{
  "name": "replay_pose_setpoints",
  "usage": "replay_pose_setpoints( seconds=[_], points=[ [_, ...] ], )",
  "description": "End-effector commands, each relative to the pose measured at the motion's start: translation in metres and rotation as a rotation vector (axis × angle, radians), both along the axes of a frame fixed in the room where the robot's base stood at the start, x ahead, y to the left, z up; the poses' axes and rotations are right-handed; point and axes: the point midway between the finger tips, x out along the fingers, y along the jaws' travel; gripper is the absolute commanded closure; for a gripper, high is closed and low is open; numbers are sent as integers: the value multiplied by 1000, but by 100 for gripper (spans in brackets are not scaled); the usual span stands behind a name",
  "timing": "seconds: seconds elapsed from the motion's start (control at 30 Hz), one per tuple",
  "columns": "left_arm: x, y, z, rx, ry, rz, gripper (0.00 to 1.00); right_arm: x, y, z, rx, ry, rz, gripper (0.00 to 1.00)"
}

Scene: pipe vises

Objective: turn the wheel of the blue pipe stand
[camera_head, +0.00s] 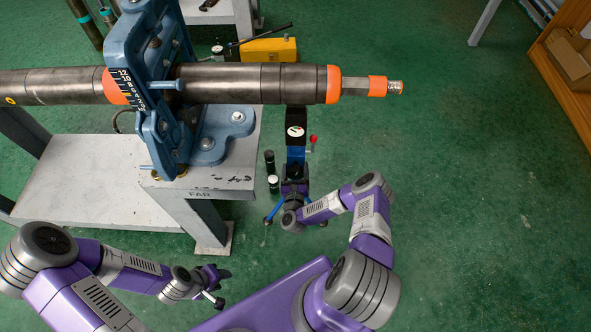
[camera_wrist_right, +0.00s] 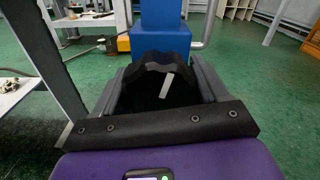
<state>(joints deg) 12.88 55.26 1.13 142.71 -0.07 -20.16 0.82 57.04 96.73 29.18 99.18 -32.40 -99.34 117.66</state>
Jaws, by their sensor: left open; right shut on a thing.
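The blue pipe stand (camera_head: 296,155) is upright under the right part of the long grey pipe (camera_head: 235,84), right of the bench. Its black head with a round white gauge sits just below the pipe. In the right wrist view its blue column (camera_wrist_right: 160,14) rises behind the black, ridged wheel (camera_wrist_right: 155,65), which has a white mark. My right gripper (camera_wrist_right: 160,88) is shut on the wheel, one finger at each side. In the head view this gripper (camera_head: 293,186) is small and dark, and hides most of the wheel. My left gripper (camera_head: 219,284) is open and empty, low in front of the bench.
A large blue vise (camera_head: 150,60) holds the pipe on the grey bench (camera_head: 95,180). Orange collars and a fitting (camera_head: 377,87) are at the pipe's right end. Dark bottles (camera_head: 271,172) stand left of the blue stand. A yellow box (camera_head: 268,50) lies behind. Green floor at right is clear.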

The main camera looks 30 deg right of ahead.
Motion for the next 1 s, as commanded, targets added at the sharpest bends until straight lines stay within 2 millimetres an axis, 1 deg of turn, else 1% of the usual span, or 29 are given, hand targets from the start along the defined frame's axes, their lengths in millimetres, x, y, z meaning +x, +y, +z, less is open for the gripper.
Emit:
replay_pose_setpoints(
  seconds=[0.13, 0.17, 0.2, 0.3, 0.57, 0.67, 1.0],
  points=[
    [0, 0, 0, 0, 0, 0, 57, 0, 1, 0, 1, 0, 1, 58],
    [0, 0, 0, 0, 0, 0, 57, 0, 1, 0, 1, 0, 1, 23],
    [0, 0, 0, 0, 0, 0, 57, 0, 1, 0, 1, 1, 1, 17],
    [0, 0, 0, 0, 0, 0, 57, 0, 1, 0, 1, 1, 1, 3],
    [0, 0, 0, 0, 0, 0, 57, -1, 0, 0, 0, 1, 0, 3],
    [0, 0, 3, 0, 0, 0, 57, -5, 4, 0, 1, 3, 1, 3],
    [0, 0, 19, 0, 0, 0, 57, -51, 32, 1, 2, 4, 0, 3]
  ],
)
